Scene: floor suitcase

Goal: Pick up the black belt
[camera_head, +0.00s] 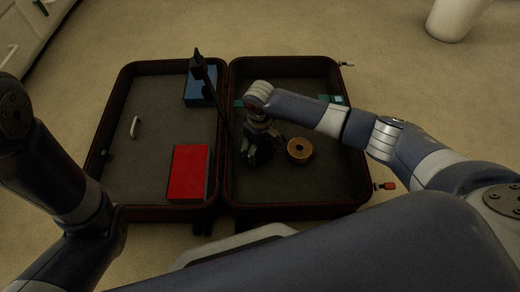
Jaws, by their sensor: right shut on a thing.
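My right gripper (256,155) points down inside the right half of the open suitcase (345,195). It is shut on the black belt (214,95). The belt is a long, thin, dark strip that runs from the gripper up and left over the suitcase's middle divide, with a wider dark end at the top. The gripped part is hard to make out against the dark fingers, and I cannot tell how high the belt is above the suitcase floor. My left arm shows at the left edge, but its gripper is out of view.
A round golden-brown thing with a central hole (300,150) lies just right of the gripper. The left half holds a red book-like box (188,172), a blue one (200,88) and a small white curved thing (134,127). A pale round container (455,18) stands top right.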

